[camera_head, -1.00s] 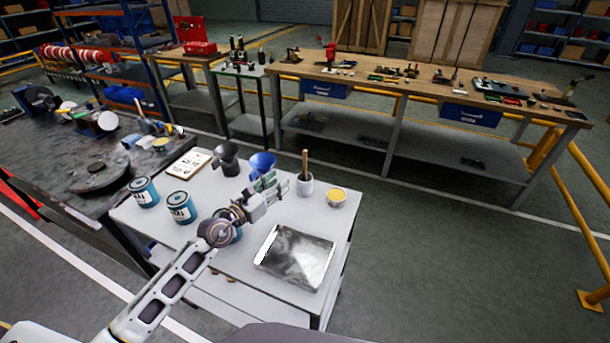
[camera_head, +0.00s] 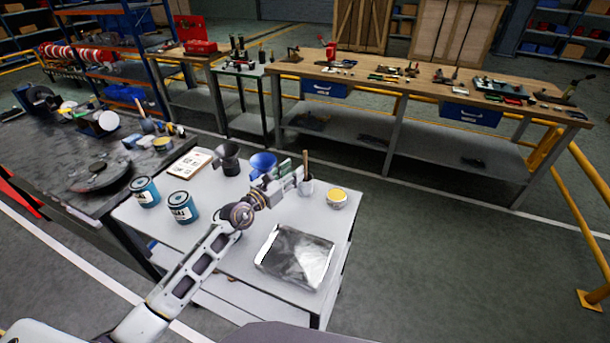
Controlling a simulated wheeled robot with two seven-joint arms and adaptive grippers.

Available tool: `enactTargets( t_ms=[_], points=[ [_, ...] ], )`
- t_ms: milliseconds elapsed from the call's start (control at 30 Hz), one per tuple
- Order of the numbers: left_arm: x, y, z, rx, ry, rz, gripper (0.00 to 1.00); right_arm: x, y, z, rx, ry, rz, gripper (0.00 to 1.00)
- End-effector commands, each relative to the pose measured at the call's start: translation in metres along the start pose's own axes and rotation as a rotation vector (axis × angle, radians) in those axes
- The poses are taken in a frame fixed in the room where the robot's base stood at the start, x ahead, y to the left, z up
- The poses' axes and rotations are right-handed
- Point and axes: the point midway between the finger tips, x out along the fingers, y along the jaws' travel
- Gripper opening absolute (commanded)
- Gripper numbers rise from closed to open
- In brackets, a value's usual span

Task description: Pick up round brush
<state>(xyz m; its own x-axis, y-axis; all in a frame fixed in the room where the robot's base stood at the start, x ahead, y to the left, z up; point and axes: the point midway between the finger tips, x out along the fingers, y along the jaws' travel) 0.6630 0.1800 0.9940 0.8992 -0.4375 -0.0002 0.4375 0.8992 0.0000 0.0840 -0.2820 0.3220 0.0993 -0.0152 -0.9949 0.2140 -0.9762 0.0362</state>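A brush with an upright wooden handle (camera_head: 306,161) stands in a small white cup (camera_head: 306,188) on the light grey table; its head is hidden in the cup. My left gripper (camera_head: 292,173) is just left of the cup and handle, its fingers pointing toward them. The fingers look apart with nothing visible between them. I cannot tell whether a fingertip touches the cup. My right gripper is out of view.
Open floor lies to the right.

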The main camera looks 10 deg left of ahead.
Motion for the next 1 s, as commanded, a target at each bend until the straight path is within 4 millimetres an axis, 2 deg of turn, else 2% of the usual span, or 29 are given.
enactTargets(
  t_ms=[200, 767, 1000],
  points=[
    [0.015, 0.000, 0.001, -0.001, 0.000, 0.000, 0.38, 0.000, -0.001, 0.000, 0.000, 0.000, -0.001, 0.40],
    [0.020, 0.000, 0.000, 0.000, 0.000, 0.000, 0.38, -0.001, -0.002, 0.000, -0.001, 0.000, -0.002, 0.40],
    [0.033, -0.001, 0.000, 0.000, -0.001, -0.001, 0.38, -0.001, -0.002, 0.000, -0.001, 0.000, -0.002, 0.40]
  ],
)
